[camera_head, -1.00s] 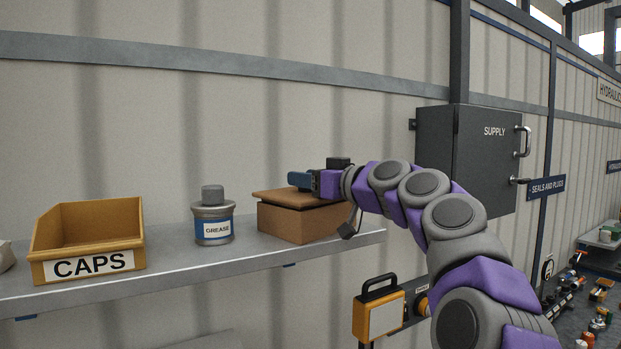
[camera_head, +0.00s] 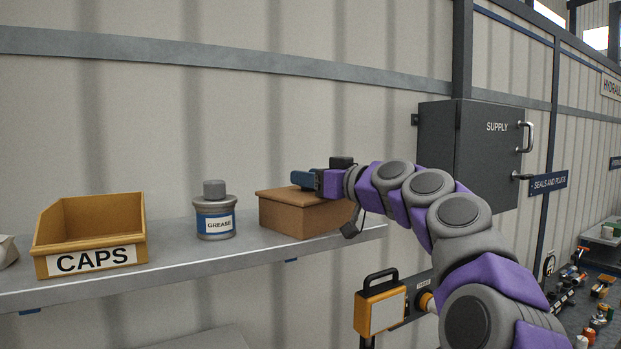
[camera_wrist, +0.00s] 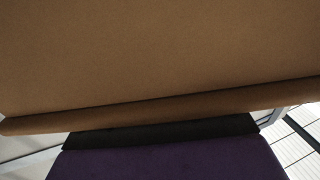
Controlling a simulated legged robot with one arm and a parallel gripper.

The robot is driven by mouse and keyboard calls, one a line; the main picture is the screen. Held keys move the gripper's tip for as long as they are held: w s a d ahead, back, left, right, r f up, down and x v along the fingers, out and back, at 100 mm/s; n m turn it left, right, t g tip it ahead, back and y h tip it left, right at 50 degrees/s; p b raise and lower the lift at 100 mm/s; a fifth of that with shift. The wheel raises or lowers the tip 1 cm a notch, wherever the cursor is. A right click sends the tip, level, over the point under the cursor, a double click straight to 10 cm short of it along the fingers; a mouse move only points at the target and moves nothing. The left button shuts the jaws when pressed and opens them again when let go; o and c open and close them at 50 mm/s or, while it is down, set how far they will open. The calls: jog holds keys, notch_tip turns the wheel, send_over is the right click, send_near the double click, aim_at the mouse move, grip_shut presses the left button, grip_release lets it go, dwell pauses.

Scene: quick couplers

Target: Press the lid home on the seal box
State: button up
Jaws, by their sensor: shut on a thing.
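The brown seal box (camera_head: 290,219) stands at the right end of the grey shelf. Its brown lid (camera_head: 277,197) lies on top, close against the walls, with only a thin line between them on the side I see. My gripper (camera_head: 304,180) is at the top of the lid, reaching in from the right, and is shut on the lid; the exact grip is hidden. In the wrist view the lid (camera_wrist: 160,50) fills most of the picture, with its edge running across above a dark and purple part of mine. The box's far side is hidden.
A grease jar (camera_head: 214,212) stands left of the box, with a gap between. A yellow CAPS bin (camera_head: 92,225) stands farther left on the shelf (camera_head: 180,266). A grey SUPPLY cabinet (camera_head: 470,155) is on the wall to the right, behind my arm.

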jog(key=shift+a+f, duration=0.1)
jog(key=shift+f, duration=0.1)
jog(key=o, duration=1)
jog(key=shift+c, duration=0.2)
jog(key=v, duration=1.7)
jog(key=shift+d+b, duration=0.2)
jog(key=shift+b, duration=0.2)
jog(key=shift+s, duration=0.15)
